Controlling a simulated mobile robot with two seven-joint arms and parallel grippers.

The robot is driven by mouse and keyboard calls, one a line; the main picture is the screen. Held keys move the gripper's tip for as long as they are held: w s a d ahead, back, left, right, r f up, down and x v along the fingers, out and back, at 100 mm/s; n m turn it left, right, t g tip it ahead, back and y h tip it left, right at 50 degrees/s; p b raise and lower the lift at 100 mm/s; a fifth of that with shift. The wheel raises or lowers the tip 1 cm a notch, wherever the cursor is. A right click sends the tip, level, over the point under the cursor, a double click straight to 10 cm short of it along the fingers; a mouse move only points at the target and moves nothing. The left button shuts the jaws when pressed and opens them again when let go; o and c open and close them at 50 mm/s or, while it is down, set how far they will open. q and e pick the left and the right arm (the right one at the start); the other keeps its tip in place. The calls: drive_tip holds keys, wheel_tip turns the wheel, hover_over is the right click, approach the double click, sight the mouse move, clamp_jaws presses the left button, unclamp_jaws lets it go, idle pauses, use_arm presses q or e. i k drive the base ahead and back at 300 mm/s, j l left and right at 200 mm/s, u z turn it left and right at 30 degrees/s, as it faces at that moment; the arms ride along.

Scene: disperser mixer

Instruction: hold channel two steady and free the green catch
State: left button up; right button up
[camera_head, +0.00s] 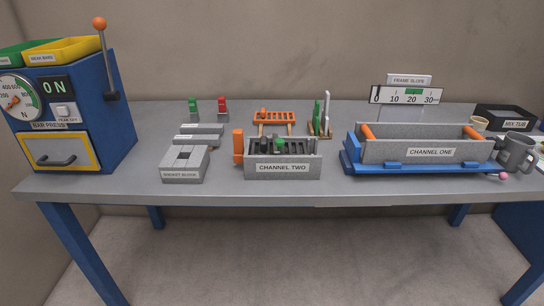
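Channel two (284,169) is a grey, open-topped box with a name label, standing at the middle of the table's front half. An upright orange block (238,147) stands at its left end. Dark slats or bars lie inside it. A small green part (279,145) shows at its top, near the middle; it looks like the green catch, but it is too small to tell whether it is fastened. Neither my left nor my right gripper is in view, and nothing of mine touches channel two.
Channel one (385,151) sits in a blue tray (425,168) to the right. A grey slotted block (185,165) stands left of channel two. An orange rack (276,117) and a small stand with upright tools (320,122) are behind. A blue press (100,125) fills the left end. The front strip of table is clear.

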sight(278, 143)
drive_tip(key=i, duration=1)
drive_tip(key=k, duration=0.5)
